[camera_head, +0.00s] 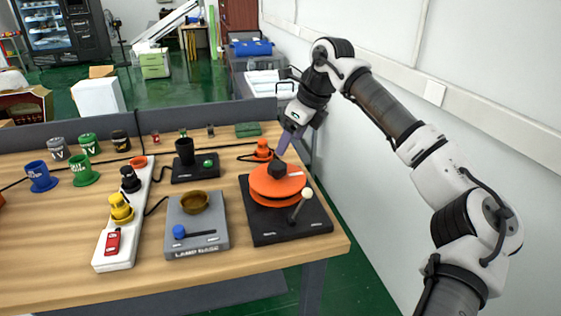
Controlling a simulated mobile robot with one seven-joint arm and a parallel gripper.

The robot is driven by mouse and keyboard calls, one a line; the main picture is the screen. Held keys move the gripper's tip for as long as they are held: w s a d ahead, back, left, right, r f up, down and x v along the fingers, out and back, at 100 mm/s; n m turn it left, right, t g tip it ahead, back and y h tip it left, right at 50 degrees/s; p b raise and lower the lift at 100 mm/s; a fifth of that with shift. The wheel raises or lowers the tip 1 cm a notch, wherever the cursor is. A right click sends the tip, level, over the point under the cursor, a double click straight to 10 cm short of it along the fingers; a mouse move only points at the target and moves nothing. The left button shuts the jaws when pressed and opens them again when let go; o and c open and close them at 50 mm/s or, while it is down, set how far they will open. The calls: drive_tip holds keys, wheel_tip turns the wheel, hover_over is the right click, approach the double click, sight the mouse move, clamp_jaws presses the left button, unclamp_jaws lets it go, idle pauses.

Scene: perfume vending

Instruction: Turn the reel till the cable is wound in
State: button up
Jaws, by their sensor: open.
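The orange reel (268,190) sits on a dark square base (262,233) at the right end of the table. A dark hub (278,169) stands on its top, and a crank with a pale round knob (307,193) is at its right front. An orange plug (262,151) stands behind the reel, with black cable (245,157) beside it on the tabletop. My gripper (284,146) is open, its purple fingers pointing down just above and behind the hub. Whether it touches the hub, I cannot tell. The far fingertip is partly hidden.
A white wall (400,200) bounds the right.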

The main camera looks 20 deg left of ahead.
sight(278, 165)
drive_tip(key=p+x, duration=0.1)
drive_tip(key=x, duration=0.8)
drive_tip(key=c, duration=1.4)
